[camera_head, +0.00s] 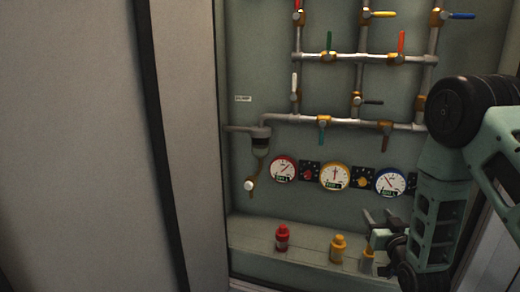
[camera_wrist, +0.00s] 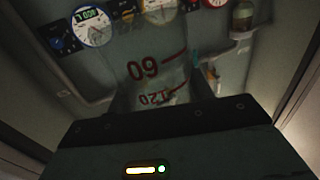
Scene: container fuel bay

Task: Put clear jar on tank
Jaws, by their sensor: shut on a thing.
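I cannot make out the jar's outline in the head view. The gripper is low at the right, in front of the shelf. No part is labelled as the tank. A dark-topped cylinder (camera_head: 261,142) hangs from a pipe left of the gauges, well left of my gripper. It seems to show also in the wrist view (camera_wrist: 242,15), upside down.
A red bottle (camera_head: 282,238), a yellow bottle (camera_head: 338,249) and another yellowish one (camera_head: 367,261) stand on the shelf (camera_head: 258,234). Red, yellow and blue gauges line the panel beneath pipes with coloured valve levers. A pale door (camera_head: 75,140) fills the left.

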